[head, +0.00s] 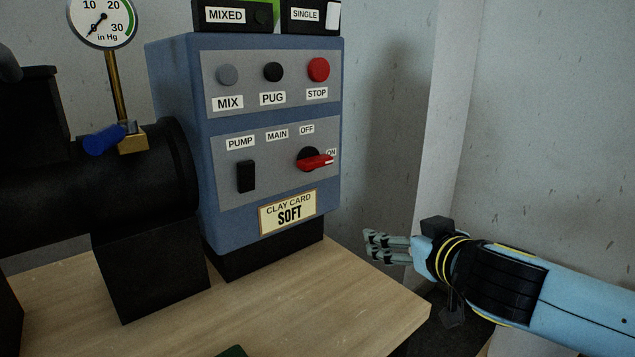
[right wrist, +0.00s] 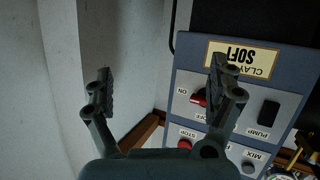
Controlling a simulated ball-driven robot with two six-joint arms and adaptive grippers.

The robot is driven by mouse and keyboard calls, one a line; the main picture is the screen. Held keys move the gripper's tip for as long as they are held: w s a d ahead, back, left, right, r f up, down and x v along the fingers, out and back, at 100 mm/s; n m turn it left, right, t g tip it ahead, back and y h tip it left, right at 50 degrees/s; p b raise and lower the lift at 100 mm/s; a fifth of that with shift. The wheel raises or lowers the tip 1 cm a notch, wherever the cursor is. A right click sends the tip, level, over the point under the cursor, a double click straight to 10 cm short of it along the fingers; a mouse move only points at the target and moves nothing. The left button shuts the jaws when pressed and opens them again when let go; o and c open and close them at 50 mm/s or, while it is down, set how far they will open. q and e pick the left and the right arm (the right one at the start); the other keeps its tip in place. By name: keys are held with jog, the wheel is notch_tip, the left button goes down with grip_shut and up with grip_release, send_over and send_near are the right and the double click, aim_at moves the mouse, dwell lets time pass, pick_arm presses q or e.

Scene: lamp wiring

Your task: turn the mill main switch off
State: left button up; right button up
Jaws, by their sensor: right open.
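The mill main switch (head: 316,162) is a red rotary handle on a black base, on the lower panel of the blue control box (head: 270,222). Its handle lies nearly horizontal and points right to the ON label; the OFF label (head: 306,129) is above it. In the right wrist view the box looks upside down, and the red handle (right wrist: 199,98) shows just left of one finger. My right gripper (head: 370,245) is open and empty, right of the box and lower than the switch, apart from it. It also shows in the right wrist view (right wrist: 160,82). My left gripper is not in view.
The upper panel has MIX (head: 227,75), PUG (head: 273,72) and red STOP (head: 318,69) buttons. A black PUMP rocker (head: 246,176) is left of the main switch. A black barrel with a gauge (head: 102,18) and blue valve handle (head: 104,139) stands left. The wooden table (head: 340,300) is mostly clear.

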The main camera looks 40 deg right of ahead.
jog(key=w+a+r+n+t+y, duration=0.2)
jog(key=w+r+t+y, duration=0.15)
jog(key=r, duration=0.25)
jog(key=n+t+y, duration=0.1)
jog(key=y, duration=0.2)
send_near(320, 162)
jog(key=shift+w, duration=1.6)
jog(key=shift+w+a+f, duration=0.15)
jog(key=shift+w+f, duration=0.05)
jog(key=shift+w, duration=0.55)
jog(key=w+b, duration=0.1)
jog(key=w, duration=0.1)
jog(key=w+b, duration=0.2)
jog(key=shift+w+a+f, duration=0.15)
jog(key=shift+f, duration=0.05)
jog(key=shift+w+r+b, duration=0.15)
jog(key=shift+w+b, duration=0.4)
jog(key=shift+w, duration=0.05)
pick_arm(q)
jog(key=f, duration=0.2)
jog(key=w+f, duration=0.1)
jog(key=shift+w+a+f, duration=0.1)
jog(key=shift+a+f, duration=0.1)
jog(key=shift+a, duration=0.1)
pick_arm(e)
jog(key=shift+a+r, duration=0.1)
